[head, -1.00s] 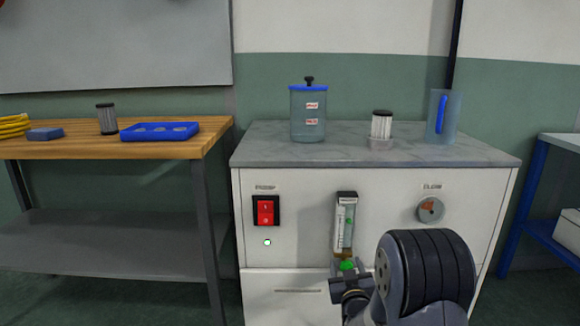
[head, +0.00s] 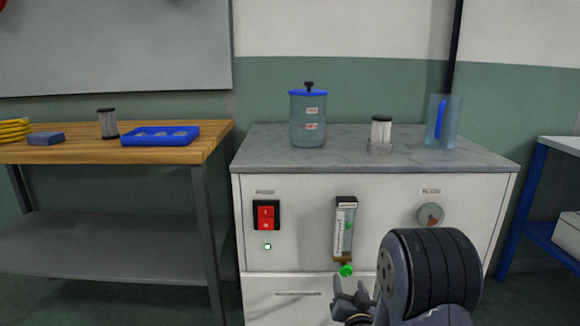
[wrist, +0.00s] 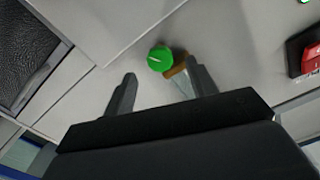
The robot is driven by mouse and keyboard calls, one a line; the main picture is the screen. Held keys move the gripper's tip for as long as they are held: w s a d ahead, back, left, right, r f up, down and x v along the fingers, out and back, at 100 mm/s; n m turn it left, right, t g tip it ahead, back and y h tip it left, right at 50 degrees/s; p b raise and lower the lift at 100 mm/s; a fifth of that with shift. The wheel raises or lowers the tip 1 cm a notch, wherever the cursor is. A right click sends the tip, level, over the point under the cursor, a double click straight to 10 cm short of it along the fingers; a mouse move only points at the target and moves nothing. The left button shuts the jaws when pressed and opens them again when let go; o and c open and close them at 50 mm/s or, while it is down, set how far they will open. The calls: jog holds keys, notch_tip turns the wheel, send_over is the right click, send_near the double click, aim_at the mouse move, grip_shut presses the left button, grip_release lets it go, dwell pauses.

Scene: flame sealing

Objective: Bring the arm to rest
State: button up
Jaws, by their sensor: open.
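My gripper (head: 349,288) is low in front of the white cabinet, just below the green knob (head: 346,270) of the flow meter (head: 344,228). Its two fingers are apart with nothing between them. In the wrist view my gripper (wrist: 161,74) is open, and the green knob (wrist: 160,58) shows beyond the fingertips, between them. I cannot tell the exact gap, but the knob looks clear of both fingers. My arm's dark, ribbed joint covers part of the cabinet front at lower right.
The cabinet (head: 290,187) carries a red switch (head: 266,215), a small pale lamp (head: 267,246) and a round dial (head: 430,214). A wooden bench (head: 100,152) stands left.

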jog(key=shift+s+p, duration=0.3)
jog(key=shift+s, duration=2.15)
